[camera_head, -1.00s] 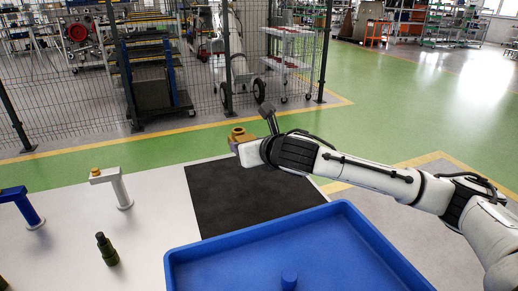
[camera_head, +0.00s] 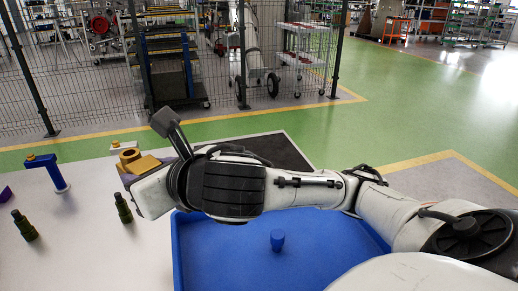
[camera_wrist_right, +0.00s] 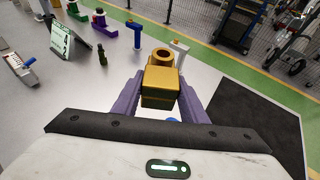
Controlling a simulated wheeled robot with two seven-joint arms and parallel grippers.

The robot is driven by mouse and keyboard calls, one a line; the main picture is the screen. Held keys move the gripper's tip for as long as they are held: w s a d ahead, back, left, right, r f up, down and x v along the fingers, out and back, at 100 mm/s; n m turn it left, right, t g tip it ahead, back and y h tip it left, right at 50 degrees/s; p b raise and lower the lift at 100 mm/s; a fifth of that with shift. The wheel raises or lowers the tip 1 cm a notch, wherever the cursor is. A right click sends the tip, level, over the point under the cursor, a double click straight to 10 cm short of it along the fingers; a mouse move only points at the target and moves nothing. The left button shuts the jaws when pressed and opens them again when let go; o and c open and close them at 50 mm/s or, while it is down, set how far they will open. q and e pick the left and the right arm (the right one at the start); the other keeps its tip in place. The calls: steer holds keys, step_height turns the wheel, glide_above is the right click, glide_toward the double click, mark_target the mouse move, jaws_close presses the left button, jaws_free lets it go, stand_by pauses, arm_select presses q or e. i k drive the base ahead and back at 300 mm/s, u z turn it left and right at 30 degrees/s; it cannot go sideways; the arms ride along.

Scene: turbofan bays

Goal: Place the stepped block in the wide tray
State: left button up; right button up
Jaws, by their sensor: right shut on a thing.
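The stepped block (camera_head: 138,163) is gold, with a round holed boss on top. In the right wrist view the stepped block (camera_wrist_right: 160,80) is upright between the purple fingers of my right gripper (camera_wrist_right: 160,98), which is shut on it. In the head view my right gripper (camera_head: 130,172) holds it above the white table, left of the wide tray, and my wrist partly hides it. The wide tray (camera_head: 345,262) is blue, with my right arm across its far part. A small blue cylinder (camera_head: 278,240) stands in it. My left gripper is not in view.
Two dark green bottles (camera_head: 24,225) (camera_head: 123,207) stand on the white table (camera_head: 90,255). A blue stand (camera_head: 45,172) and a white stand (camera_head: 123,148) are behind them. A black mat (camera_head: 283,152) lies beyond the tray. A wire fence (camera_head: 90,100) stands farther back.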

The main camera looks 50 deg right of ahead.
mark_target(245, 264)
steer(key=u, duration=0.65)
steer(key=k, duration=1.1)
steer(key=z, duration=0.05)
